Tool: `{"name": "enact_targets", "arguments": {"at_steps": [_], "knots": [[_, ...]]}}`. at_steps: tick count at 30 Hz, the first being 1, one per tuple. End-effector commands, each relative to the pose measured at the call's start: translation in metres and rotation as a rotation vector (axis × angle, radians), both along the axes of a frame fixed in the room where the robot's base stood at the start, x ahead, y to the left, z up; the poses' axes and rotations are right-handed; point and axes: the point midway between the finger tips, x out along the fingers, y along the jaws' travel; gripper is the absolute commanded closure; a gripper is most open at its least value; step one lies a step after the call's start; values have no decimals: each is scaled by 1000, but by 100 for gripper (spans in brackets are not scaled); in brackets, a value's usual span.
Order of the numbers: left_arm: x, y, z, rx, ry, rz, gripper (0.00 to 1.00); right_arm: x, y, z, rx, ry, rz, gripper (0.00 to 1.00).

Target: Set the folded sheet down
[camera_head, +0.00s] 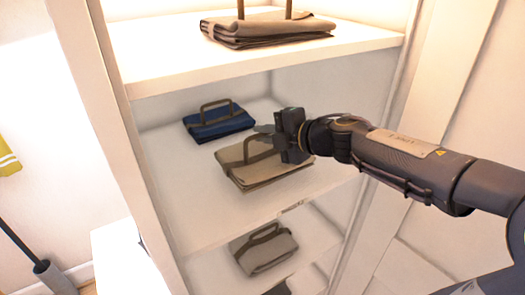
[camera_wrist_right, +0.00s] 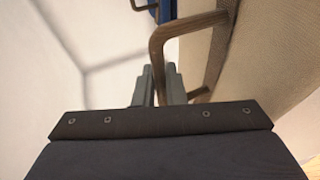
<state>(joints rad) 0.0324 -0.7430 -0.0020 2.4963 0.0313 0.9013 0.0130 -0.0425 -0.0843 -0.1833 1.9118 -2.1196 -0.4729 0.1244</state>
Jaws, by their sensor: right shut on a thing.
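The beige folded sheet (camera_head: 248,174), with a brown loop handle, is at the middle shelf (camera_head: 220,225) of a white cabinet in the head view. I cannot tell whether its underside touches the shelf. My right gripper (camera_head: 268,130) comes in from the right and is shut on the sheet's handle, above its top. In the right wrist view the two grey fingers (camera_wrist_right: 160,88) are close together at the brown handle (camera_wrist_right: 158,45), with the beige sheet (camera_wrist_right: 275,55) filling the right side. The exact grip point is partly hidden. My left gripper is not in view.
A blue folded piece with a handle (camera_head: 218,123) lies behind and left on the same shelf. A brown folded one (camera_head: 265,30) lies on the shelf above, and a grey-beige one (camera_head: 265,252) on the shelf below. The cabinet's left side panel (camera_head: 110,120) stands close by.

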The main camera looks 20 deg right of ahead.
Motion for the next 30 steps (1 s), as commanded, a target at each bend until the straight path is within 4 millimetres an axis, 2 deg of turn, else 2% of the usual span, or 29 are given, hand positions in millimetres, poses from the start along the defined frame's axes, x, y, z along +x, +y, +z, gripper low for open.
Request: {"name": "enact_targets", "arguments": {"at_steps": [1, 6, 17, 18, 23, 30], "knots": [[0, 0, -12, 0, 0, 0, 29, 0, 0, -15, 1, 1, 1, 100], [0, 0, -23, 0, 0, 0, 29, 0, 0, -36, 0, 0, -1, 100], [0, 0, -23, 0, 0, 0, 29, 0, 0, -37, 0, -1, -1, 100], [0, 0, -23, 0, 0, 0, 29, 0, 0, -39, -1, 1, -1, 88], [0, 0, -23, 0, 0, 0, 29, 0, 0, -38, -1, 1, -1, 68], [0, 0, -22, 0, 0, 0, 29, 0, 0, -38, -1, 1, -1, 68]]}}
